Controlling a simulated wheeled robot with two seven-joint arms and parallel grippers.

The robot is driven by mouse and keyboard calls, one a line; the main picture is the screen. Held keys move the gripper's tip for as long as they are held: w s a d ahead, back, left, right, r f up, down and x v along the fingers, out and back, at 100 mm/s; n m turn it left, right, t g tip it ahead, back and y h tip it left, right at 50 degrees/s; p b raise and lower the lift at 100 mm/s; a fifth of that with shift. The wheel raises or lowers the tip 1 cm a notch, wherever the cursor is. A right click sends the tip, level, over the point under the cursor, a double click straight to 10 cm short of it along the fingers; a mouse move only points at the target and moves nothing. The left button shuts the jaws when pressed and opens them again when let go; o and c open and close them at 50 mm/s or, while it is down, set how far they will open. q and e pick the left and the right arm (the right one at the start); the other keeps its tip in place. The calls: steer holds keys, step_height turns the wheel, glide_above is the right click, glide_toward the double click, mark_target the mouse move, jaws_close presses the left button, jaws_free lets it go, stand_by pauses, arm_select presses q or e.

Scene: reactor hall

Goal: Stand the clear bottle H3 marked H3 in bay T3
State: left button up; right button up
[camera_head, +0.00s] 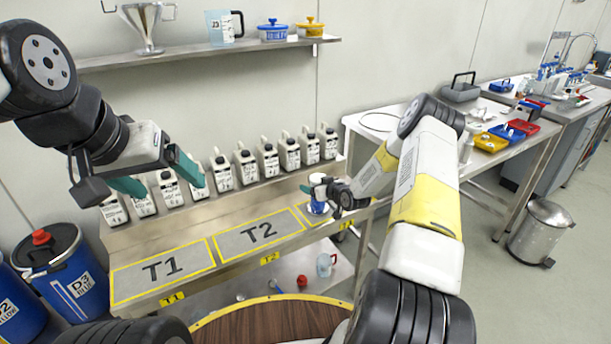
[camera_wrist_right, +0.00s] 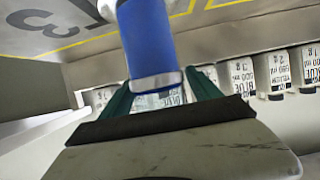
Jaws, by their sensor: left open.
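A bottle with a blue body (camera_head: 318,207) is at bay T3 (camera_head: 306,213), at the right end of the steel bench. No H3 mark is readable on it. My right gripper (camera_head: 328,192) is at its upper part. In the right wrist view the bottle (camera_wrist_right: 147,45) sits between the teal fingers (camera_wrist_right: 158,90), which appear to press on both sides. Whether its base touches the bench cannot be told. Bay T3 also shows in part in the right wrist view (camera_wrist_right: 40,40). My left gripper (camera_head: 160,180) is open and empty above the bench's left part.
Several white labelled bottles (camera_head: 246,165) line the bench's back edge. Bays T1 (camera_head: 190,268) and T2 (camera_head: 285,222) are empty. A wall shelf (camera_head: 200,50) holds a funnel, a jug and two pots. A clear jug (camera_head: 325,265) stands on the lower shelf. Blue drums (camera_head: 85,255) stand at left.

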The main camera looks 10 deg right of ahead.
steer(key=shift+r, duration=0.2)
steer(key=v, duration=1.1)
steer(key=s+a+r+g+h, duration=0.1)
steer(key=s+r, duration=0.3)
steer(key=r, duration=0.4)
steer(key=s+r+m+g+h, duration=0.15)
steer(key=s+r, duration=0.25)
steer(key=r, duration=0.4)
steer(key=s+a+r+n+g+h, duration=0.1)
steer(key=s+r+g+h, duration=0.15)
steer(key=r, duration=0.55)
steer(key=s+a+r+m+y, duration=0.1)
steer(key=s+a+r, duration=0.1)
steer(key=s, duration=0.6)
steer(key=s+a+r+m+g, duration=0.1)
steer(key=s+a+r, duration=0.1)
steer(key=s, duration=0.6)
steer(key=s+a+r+m+y, duration=0.1)
steer(key=s+a+r, duration=0.2)
steer(key=s, duration=0.6)
steer(key=shift+r+g+y, duration=0.3)
steer(key=shift+r, duration=0.5)
